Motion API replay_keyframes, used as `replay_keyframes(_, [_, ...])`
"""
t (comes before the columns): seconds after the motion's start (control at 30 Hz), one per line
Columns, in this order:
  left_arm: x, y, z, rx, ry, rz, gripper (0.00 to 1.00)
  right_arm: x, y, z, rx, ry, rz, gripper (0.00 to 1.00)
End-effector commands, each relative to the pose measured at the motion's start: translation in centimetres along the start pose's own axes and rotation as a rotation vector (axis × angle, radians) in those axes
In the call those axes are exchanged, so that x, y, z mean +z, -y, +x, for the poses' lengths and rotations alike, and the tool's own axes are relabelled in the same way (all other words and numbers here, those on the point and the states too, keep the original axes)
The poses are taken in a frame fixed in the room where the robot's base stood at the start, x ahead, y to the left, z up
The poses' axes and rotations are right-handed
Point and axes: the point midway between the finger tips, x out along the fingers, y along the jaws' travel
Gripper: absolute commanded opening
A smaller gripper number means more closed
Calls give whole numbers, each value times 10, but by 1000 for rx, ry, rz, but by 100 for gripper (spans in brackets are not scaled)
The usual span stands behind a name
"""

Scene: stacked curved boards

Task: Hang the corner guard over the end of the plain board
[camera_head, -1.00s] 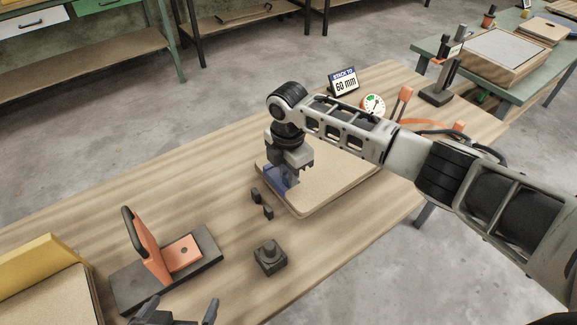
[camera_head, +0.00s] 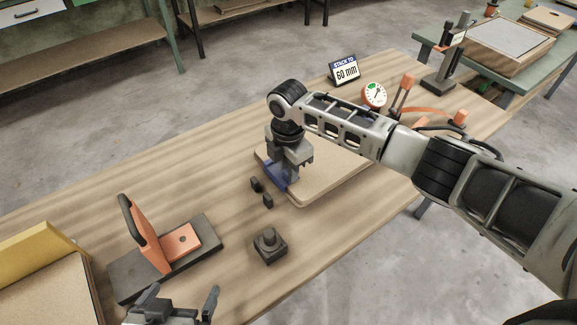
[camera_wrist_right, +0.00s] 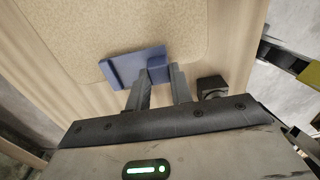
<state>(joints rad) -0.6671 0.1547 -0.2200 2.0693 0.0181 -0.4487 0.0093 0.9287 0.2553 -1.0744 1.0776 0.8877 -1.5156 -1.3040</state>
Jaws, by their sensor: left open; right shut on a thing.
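The blue corner guard (camera_head: 275,173) is at the near-left end of the pale board (camera_head: 335,175) in the head view. My right gripper (camera_head: 291,175) is shut on it from above and partly hides it. In the right wrist view, the guard (camera_wrist_right: 122,68) has a flat plate and a raised tab between the fingertips of my right gripper (camera_wrist_right: 158,78). The plate overlaps the edge of the board (camera_wrist_right: 100,30) in the picture; whether it touches the board I cannot tell. My left gripper (camera_head: 183,297) is open and empty at the bottom of the head view.
An orange bracket on a dark base (camera_head: 205,247) stands left. A "60 mm" sign (camera_head: 344,70) and a dial (camera_head: 374,95) stand behind. The table's left middle is clear.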

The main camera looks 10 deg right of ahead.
Motion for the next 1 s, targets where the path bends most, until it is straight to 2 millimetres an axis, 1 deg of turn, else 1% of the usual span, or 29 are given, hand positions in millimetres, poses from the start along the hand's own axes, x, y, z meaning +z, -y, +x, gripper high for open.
replay_keyframes(0.43, [4,0,4,-1,-1,-2,100,0,0,10,1,0,0,0])
replay_keyframes(0.47, [4,0,4,-1,-2,-2,100,0,0,10,1,0,0,25])
replay_keyframes(0.5, [4,0,4,-1,-2,-3,100,0,0,9,1,0,0,36])
replay_keyframes(0.53, [3,0,4,-1,-2,-4,100,0,0,9,1,0,0,44])
replay_keyframes(0.57, [3,0,4,-1,-2,-5,100,0,0,9,1,0,0,47])
replay_keyframes(0.9, [3,-1,4,1,-3,-12,100,0,0,9,0,0,0,47])
replay_keyframes(1.0, [-1,-1,2,2,-9,-15,100,0,-1,-3,3,-1,-1,47])
